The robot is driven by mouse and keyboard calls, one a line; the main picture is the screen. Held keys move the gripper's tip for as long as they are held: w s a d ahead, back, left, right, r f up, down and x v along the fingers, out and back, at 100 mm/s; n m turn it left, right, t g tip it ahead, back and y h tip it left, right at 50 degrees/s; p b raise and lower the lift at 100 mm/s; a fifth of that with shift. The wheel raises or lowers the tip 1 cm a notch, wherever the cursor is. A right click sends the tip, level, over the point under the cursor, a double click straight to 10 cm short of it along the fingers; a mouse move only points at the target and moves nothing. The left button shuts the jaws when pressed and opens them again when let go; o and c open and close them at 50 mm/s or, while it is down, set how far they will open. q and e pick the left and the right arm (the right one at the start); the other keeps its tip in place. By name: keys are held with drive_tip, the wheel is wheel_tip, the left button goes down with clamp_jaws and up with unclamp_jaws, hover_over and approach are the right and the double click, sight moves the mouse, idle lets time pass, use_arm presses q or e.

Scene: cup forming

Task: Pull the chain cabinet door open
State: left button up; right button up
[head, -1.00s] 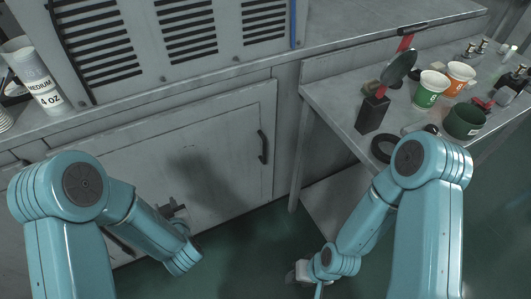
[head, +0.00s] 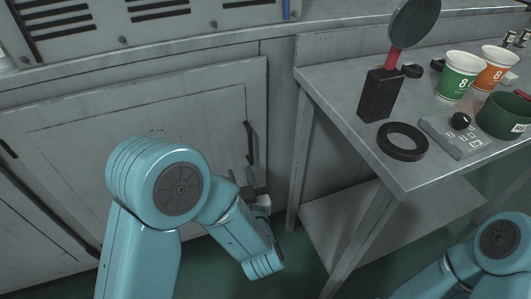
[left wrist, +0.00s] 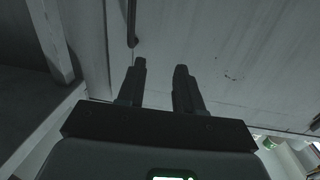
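The grey cabinet door (head: 90,150) is shut in its frame, with a dark upright bar handle (head: 250,143) near its right edge. My left gripper (head: 250,178) is just below the handle, close to the door's right side. In the left wrist view my left gripper (left wrist: 160,80) has two dark fingers spread apart with nothing between them. The handle (left wrist: 131,22) shows there beyond the tip of the left-hand finger. The door's surface (left wrist: 220,50) fills much of that view. My right arm shows only at the bottom right; its gripper is outside the frame.
A grey metal table (head: 340,85) stands to the right, its leg (head: 299,165) near my left gripper. On it are a black block (head: 380,95), a black ring (head: 402,141), a green cup (head: 458,75) and an orange cup (head: 497,66). A lower shelf (head: 400,225) sits beneath.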

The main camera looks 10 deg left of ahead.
sight(251, 145)
use_arm(q)
drive_tip(key=d+f+t+h+b, duration=0.1)
drive_tip(key=d+f+b, duration=0.2)
drive_tip(key=d+b, duration=0.1)
drive_tip(key=shift+m, duration=0.4)
drive_tip(key=b+x, duration=0.1)
drive_tip(key=x, duration=0.4)
drive_tip(key=b+x, duration=0.1)
drive_tip(key=x, duration=0.4)
drive_tip(key=b+x, duration=0.1)
drive_tip(key=x, duration=0.5)
drive_tip(key=shift+w+d+r, duration=0.15)
drive_tip(key=shift+d, duration=0.1)
clamp_jaws()
